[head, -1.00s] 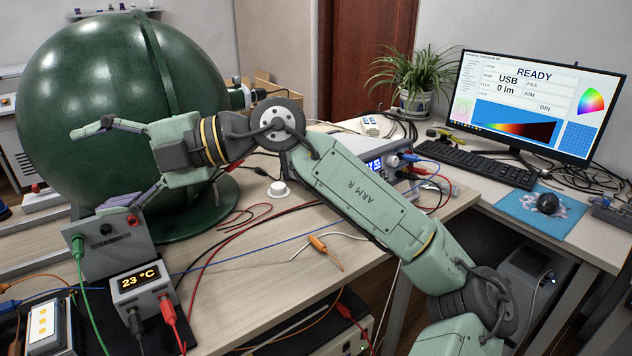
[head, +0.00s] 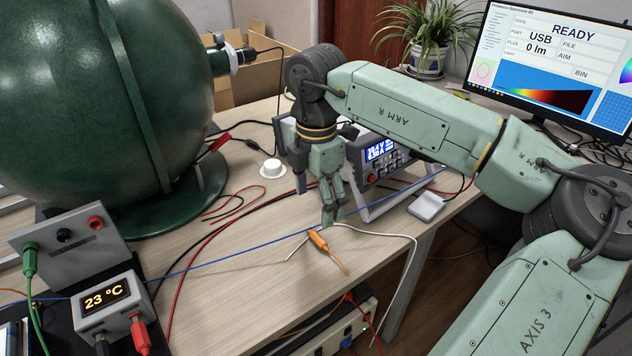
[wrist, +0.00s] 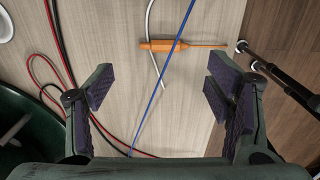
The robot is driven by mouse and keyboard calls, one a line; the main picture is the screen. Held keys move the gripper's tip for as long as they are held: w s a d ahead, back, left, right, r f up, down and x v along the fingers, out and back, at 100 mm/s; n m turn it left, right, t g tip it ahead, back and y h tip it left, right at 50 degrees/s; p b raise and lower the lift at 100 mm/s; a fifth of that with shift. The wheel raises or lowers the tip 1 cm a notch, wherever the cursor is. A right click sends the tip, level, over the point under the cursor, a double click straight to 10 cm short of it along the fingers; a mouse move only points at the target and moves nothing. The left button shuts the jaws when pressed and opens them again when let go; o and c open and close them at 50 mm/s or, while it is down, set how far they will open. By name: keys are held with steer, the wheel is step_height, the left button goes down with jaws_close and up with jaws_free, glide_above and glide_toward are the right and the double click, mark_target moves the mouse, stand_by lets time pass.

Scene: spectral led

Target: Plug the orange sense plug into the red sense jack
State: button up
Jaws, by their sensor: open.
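The orange sense plug (head: 318,241) lies on the table near its front edge, with its orange cable trailing off that edge. In the wrist view the orange plug (wrist: 165,45) lies level across the upper middle, and a blue wire crosses in front of it. My gripper (head: 329,214) points down above the table just behind the plug. In the wrist view my gripper (wrist: 160,95) is open and empty, its pads apart, with the plug beyond the fingertips. The red sense jack (head: 96,222) is on the grey box (head: 62,246) at the left, beside a black jack and a plugged-in green plug.
A white cable (head: 385,233) lies beside the plug. The blue wire (head: 230,258) runs across the table. A temperature display (head: 105,300) with a red and a black plug stands before the grey box. The green sphere (head: 90,100) fills the left; a power supply (head: 385,160) stands behind my gripper.

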mark_target(316, 234)
step_height(316, 234, down, 9)
steer(key=shift+a+r+p, duration=0.1)
steer(key=shift+r+p, duration=0.1)
steer(key=shift+p, duration=0.55)
steer(key=shift+c, duration=0.2)
steer(key=c, duration=1.1)
steer(key=o, duration=1.1)
steer(key=shift+r, duration=0.15)
step_height(316, 234, up, 12)
